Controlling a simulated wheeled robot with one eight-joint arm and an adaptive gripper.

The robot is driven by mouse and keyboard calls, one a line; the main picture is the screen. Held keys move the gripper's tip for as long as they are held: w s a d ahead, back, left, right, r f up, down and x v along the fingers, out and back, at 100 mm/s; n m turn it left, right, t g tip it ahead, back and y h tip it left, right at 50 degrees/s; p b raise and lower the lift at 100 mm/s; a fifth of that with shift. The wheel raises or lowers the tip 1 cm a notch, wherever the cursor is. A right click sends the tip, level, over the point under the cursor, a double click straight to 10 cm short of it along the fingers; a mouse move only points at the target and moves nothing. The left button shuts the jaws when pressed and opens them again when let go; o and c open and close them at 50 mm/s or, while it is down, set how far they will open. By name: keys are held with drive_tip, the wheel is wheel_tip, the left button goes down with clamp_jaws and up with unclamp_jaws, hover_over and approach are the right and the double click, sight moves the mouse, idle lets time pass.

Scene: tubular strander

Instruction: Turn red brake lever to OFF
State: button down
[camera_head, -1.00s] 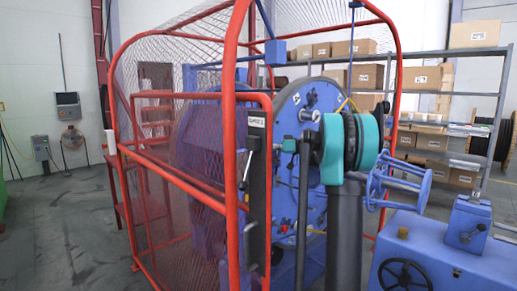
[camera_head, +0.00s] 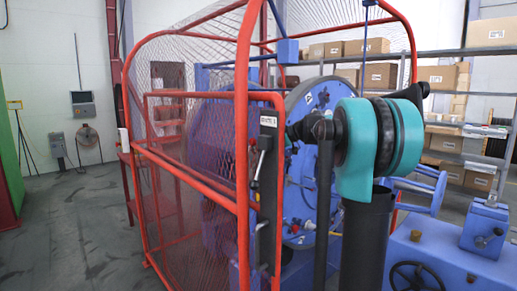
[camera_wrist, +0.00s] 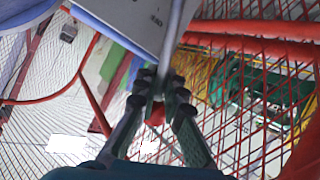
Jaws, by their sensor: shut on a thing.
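My gripper (camera_wrist: 160,100) shows in the wrist view with its dark fingers closed together. A small red piece (camera_wrist: 155,114) shows between them, and a grey rod (camera_wrist: 177,35) runs from the fingertips toward a grey plate (camera_wrist: 128,18) with lettering. I take the rod and red piece to be the brake lever, held in my fingers; most of its grip is hidden. In the head view, a dark post (camera_head: 267,190) with a white label (camera_head: 268,122) stands at the cage edge. I cannot read the lever's setting.
A red-framed mesh cage (camera_head: 200,185) surrounds the blue strander disc (camera_head: 312,105), close to my arm. A blue machine with a black handwheel (camera_head: 417,277) stands at the right. Shelves with boxes (camera_head: 490,33) are behind. Open floor (camera_head: 75,230) lies at the left.

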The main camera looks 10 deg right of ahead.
drive_tip(key=shift+s+a+f+n+h, duration=0.2)
drive_tip(key=shift+s+a+n+h, duration=0.1)
drive_tip(key=shift+a, duration=0.05)
idle(0.4)
drive_tip(key=c, duration=1.6)
unclamp_jaws()
drive_tip(key=v, duration=1.2)
drive_tip(key=shift+s, duration=0.1)
